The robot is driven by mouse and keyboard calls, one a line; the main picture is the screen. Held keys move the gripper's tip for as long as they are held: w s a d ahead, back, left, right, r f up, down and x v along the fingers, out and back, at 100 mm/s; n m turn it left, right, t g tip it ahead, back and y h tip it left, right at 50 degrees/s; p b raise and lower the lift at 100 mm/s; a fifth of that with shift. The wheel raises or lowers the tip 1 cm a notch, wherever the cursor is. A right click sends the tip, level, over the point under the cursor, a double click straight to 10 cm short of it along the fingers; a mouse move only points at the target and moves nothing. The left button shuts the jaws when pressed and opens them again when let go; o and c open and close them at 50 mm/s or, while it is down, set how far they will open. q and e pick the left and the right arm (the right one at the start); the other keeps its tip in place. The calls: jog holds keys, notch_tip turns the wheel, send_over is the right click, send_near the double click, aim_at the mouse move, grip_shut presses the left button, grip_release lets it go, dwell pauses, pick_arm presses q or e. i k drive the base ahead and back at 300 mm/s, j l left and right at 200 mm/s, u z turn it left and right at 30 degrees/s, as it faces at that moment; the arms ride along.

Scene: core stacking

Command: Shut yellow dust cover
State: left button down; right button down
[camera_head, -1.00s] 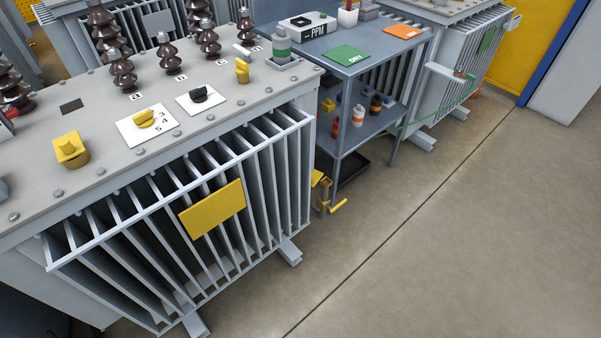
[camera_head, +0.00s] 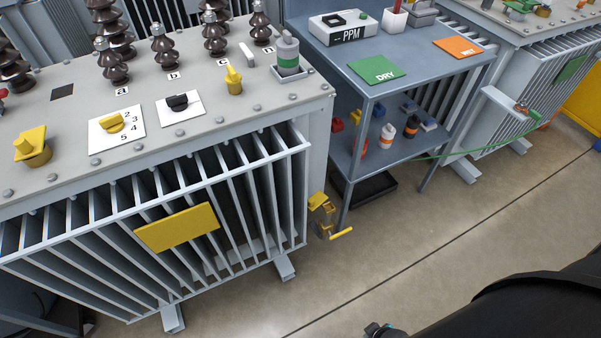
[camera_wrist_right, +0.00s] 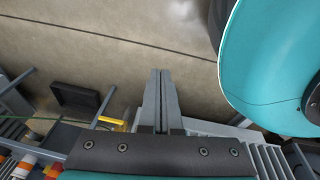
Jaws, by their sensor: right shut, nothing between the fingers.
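A yellow flap (camera_head: 317,200), which looks like the dust cover, stands tilted up on the brass valve (camera_head: 325,217) at the transformer's lower right corner. A yellow handle (camera_head: 341,233) sticks out below it. A yellow part of this valve also shows in the right wrist view (camera_wrist_right: 112,121), left of my fingers; which part I cannot tell. My right gripper (camera_wrist_right: 160,75) is shut and empty, apart from the valve. In the head view only my dark right arm shows at the lower right. My left gripper is in neither view.
The grey transformer (camera_head: 200,110) has cooling fins, a yellow plate (camera_head: 178,228) and several yellow fittings on top. A blue-grey shelf table (camera_head: 420,70) with bottles stands right of the valve, with a black tray (camera_head: 365,188) beneath. The floor (camera_head: 400,250) in front is clear.

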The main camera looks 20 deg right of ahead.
aim_at(317, 199)
jog(key=i+l+u, duration=0.15)
jog(key=l, duration=0.9)
jog(key=l+u, duration=0.15)
jog(key=l, duration=0.9)
jog(key=i, duration=0.05)
